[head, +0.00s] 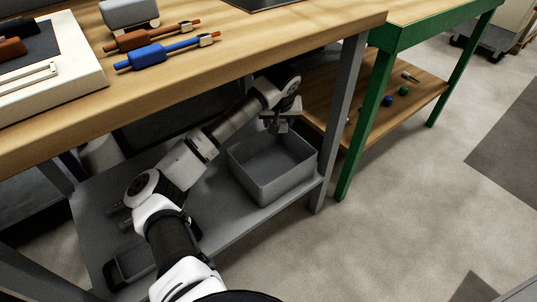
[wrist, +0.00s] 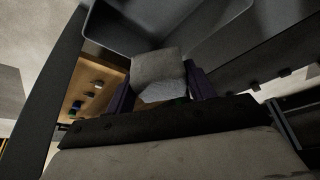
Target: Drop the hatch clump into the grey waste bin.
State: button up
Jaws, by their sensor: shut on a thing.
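My gripper (head: 280,126) is above the open grey bin (head: 262,188) on the lower shelf, near the bin's far side. In the wrist view the fingers (wrist: 162,88) are shut on a grey, roughly block-shaped clump (wrist: 157,66). The bin (wrist: 240,42) fills the top of that view behind the clump. The clump is hard to make out in the head view. The part of the bin's inside that I see in the head view looks empty.
The wooden bench top (head: 225,55) overhangs the grey lower shelf (head: 222,222), and my arm reaches in under it. A grey bench leg (head: 343,110) stands right of the bin. A green-framed bench (head: 366,125) with a wooden lower shelf is beyond it.

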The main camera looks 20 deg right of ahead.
jog(key=shift+w+d+f, duration=0.1)
jog(key=shift+w, duration=0.3)
notch_tip(320, 180, down, 6)
jog(key=b, duration=0.3)
jog(key=shift+s+b, duration=0.15)
jog(key=shift+b, duration=0.15)
jog(key=o, duration=1)
jog(key=shift+o, duration=0.2)
jog(key=p+v, duration=0.3)
jog(key=v, duration=0.9)
jog(key=shift+s, duration=0.1)
